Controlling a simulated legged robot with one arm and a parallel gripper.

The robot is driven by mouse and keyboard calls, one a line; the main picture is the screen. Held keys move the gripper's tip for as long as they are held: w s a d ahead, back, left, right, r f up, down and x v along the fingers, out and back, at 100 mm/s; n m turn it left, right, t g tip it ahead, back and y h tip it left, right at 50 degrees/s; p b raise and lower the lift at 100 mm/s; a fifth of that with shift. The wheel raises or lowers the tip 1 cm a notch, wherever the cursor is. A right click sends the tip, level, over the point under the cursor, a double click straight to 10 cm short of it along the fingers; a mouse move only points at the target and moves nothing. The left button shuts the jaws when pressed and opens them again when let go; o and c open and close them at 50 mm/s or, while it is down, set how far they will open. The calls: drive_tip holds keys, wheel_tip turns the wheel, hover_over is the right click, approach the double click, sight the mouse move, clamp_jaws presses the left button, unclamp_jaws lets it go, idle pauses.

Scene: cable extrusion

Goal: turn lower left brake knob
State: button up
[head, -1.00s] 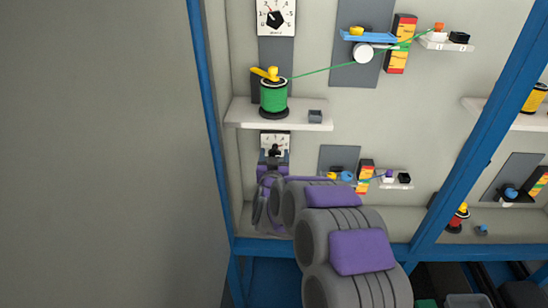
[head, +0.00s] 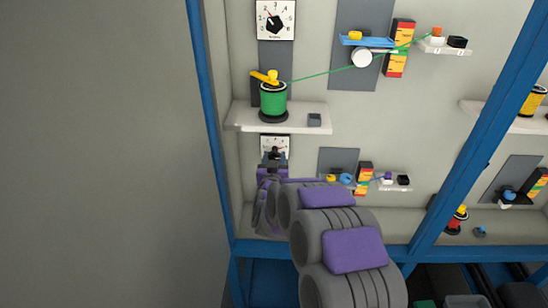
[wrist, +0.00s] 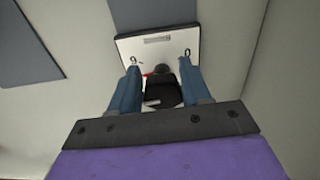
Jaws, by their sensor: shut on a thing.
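The lower left brake knob is black and sits on a white dial plate (head: 282,141) below the left shelf. In the wrist view the black knob (wrist: 163,93) stands between the two blue fingers, with a small red mark beside it. My gripper (wrist: 160,78) is shut on the knob, one finger on each side. In the head view my gripper (head: 274,158) reaches up to the dial plate and covers most of the knob. The knob's exact pointer direction is hidden.
Another dial (head: 287,30) is above. A blue frame post (head: 207,110) stands at left. Small guide parts (head: 347,179) sit to the right.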

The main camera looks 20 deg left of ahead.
idle(0.3)
drive_tip(key=o, duration=1)
drive_tip(key=shift+a, duration=0.1)
drive_tip(key=shift+s, duration=0.15)
drive_tip(key=s+d+p, duration=0.3)
drive_tip(key=s+p, duration=0.1)
drive_tip(key=s, duration=1.2)
drive_tip(key=shift+s+d, duration=0.2)
drive_tip(key=shift+s, duration=0.15)
drive_tip(key=shift+f, duration=0.1)
